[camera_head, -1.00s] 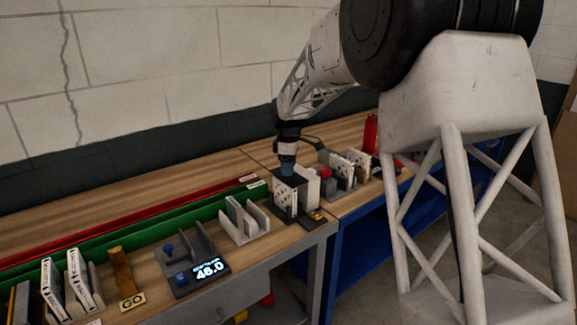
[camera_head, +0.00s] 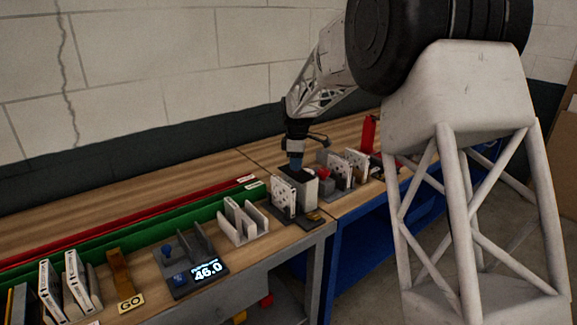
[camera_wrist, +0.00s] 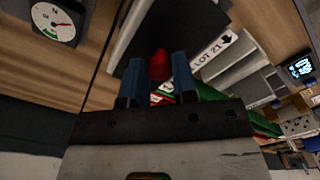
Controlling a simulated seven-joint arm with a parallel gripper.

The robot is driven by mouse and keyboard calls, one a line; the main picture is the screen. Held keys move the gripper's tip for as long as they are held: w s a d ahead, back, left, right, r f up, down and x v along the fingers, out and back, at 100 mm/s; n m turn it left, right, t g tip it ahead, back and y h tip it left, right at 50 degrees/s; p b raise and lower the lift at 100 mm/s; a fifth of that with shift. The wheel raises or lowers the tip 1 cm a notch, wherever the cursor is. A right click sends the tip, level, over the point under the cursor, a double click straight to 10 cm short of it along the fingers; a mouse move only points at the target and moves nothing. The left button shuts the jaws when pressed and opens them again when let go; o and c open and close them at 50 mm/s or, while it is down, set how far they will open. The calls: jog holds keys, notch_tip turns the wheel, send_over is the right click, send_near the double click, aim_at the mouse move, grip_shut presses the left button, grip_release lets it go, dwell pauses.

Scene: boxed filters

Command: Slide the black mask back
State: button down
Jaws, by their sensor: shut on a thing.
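The black mask (camera_wrist: 150,30) is a dark plate across the top of the wrist view, with a red knob (camera_wrist: 158,66) on it. My gripper (camera_wrist: 158,72) has its two blue fingers on either side of this knob and is shut on it. In the head view my gripper (camera_head: 296,165) reaches down onto the dark mask (camera_head: 294,175) at the filter station. A white dotted panel (camera_head: 284,196) stands upright just in front of it. The fingertips and knob are too small to make out in the head view.
A white "LOT 21" label (camera_wrist: 212,50) and a round gauge (camera_wrist: 58,22) show in the wrist view. More upright panels (camera_head: 352,165) stand close on the right.

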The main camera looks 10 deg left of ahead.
jog(key=shift+w+d, duration=0.9)
jog(key=c, duration=0.9)
grip_release()
jog(key=shift+r, duration=3.9)
